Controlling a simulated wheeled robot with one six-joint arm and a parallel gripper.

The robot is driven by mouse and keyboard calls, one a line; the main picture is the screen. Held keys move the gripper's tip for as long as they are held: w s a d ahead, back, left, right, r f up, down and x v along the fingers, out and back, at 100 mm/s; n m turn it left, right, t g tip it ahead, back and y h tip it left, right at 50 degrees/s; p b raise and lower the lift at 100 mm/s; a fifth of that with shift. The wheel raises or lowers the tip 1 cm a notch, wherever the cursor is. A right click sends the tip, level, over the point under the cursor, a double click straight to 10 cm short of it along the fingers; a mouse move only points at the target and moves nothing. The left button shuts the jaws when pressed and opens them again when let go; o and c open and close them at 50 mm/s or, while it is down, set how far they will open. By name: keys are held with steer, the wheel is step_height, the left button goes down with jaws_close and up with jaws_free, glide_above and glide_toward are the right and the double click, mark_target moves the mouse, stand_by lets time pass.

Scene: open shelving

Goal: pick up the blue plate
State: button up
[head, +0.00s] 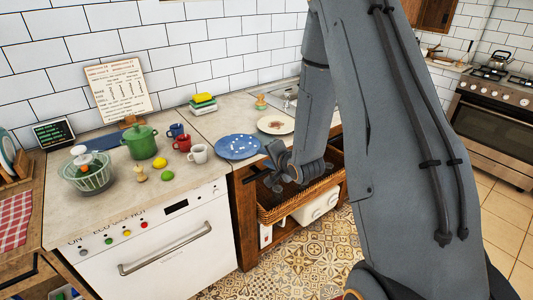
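The blue plate (238,147) with small light spots lies flat on the counter, near its front edge, to the right of the white mug. My gripper (272,165) is just right of and a little in front of the plate, by the counter's front edge and over the wicker basket. It does not appear to hold the plate. Its fingers are small and dark here, so I cannot tell how far apart they are, or whether one touches the plate's rim.
A white mug (198,153), red mug (183,143) and blue mug (176,130) stand left of the plate. A cream plate (276,124) lies behind my gripper. The wicker basket (318,198) sits below the counter. My arm hides much of the right side.

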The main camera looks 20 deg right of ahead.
mark_target(254, 152)
steer(key=shift+w+r+t, duration=0.1)
steer(key=shift+w+t, duration=0.05)
steer(key=shift+t, duration=0.15)
steer(key=shift+w, duration=0.1)
steer(key=shift+p+x, duration=1.05)
steer(key=shift+x, duration=2.75)
steer(key=shift+c, duration=0.2)
jaws_close()
